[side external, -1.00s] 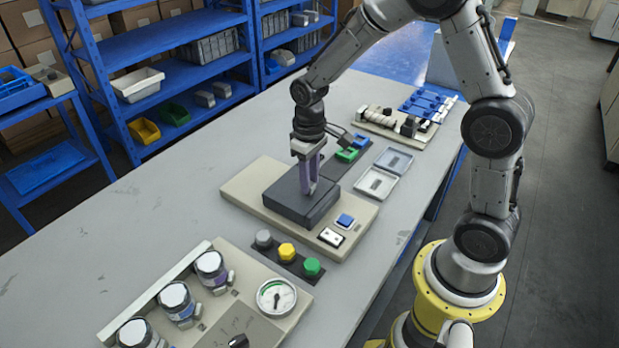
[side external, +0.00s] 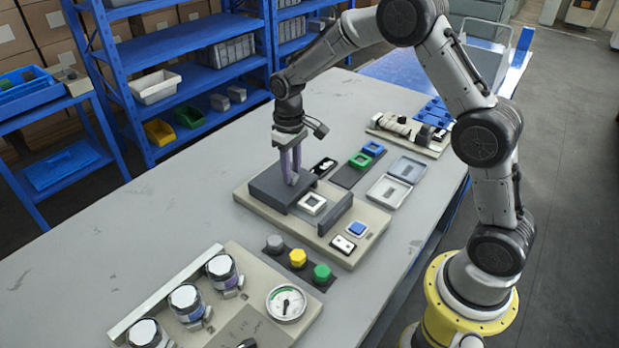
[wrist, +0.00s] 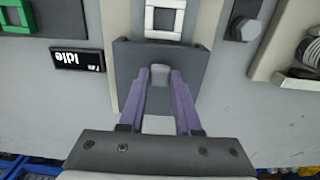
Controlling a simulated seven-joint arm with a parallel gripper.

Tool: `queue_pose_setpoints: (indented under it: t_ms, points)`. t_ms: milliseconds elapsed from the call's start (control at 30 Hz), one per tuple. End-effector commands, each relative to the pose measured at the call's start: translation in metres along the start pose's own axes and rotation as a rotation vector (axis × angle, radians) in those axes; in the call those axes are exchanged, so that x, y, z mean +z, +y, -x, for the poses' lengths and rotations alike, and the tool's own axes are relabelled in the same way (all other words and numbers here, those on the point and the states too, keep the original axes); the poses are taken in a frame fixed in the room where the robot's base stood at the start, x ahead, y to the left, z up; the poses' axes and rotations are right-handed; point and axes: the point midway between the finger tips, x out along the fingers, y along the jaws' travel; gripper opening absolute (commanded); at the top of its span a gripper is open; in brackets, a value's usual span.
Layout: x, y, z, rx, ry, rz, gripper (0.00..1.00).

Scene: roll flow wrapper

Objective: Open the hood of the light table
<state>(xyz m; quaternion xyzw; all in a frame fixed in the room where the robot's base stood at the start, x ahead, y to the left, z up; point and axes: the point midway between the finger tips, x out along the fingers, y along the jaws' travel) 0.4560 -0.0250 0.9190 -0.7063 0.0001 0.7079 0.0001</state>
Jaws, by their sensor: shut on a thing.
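The light table is a beige base (side external: 372,218) on the bench with a dark grey sliding hood (side external: 268,187) at its far left end. The hood's dark top also shows in the wrist view (wrist: 127,60). Right of the hood, a pale square frame (side external: 312,203) lies uncovered, and it shows at the top of the wrist view (wrist: 164,18). My gripper (side external: 291,181) points down at the hood with its purple fingers. In the wrist view the fingertips (wrist: 160,77) are shut on the hood's small grey knob (wrist: 160,72).
A dark upright wall (side external: 335,215) stands on the base right of the frame. A black "Idle" display (wrist: 77,60) lies beside the base. Grey, yellow and green knobs (side external: 297,258) and a gauge panel (side external: 287,302) are in front. Two grey trays (side external: 390,191) lie behind.

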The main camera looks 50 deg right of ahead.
Motion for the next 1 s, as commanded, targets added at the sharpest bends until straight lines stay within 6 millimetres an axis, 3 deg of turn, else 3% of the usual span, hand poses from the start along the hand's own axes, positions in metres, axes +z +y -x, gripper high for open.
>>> queue_pose_setpoints:
  t_ms: [200,600,633,767,800,1000]
  points:
    - [-0.032,0.0,0.001,0.001,0.007,0.001,0.0]
    - [-0.038,0.0,0.002,0.001,0.008,0.001,0.0]
    - [-0.038,0.0,0.002,0.001,0.009,0.001,0.34]
    - [-0.037,0.0,0.002,0.0,0.007,0.001,0.57]
    - [-0.037,0.0,0.002,0.0,0.006,0.001,0.62]
    - [-0.036,0.0,0.001,0.0,0.004,0.0,0.62]
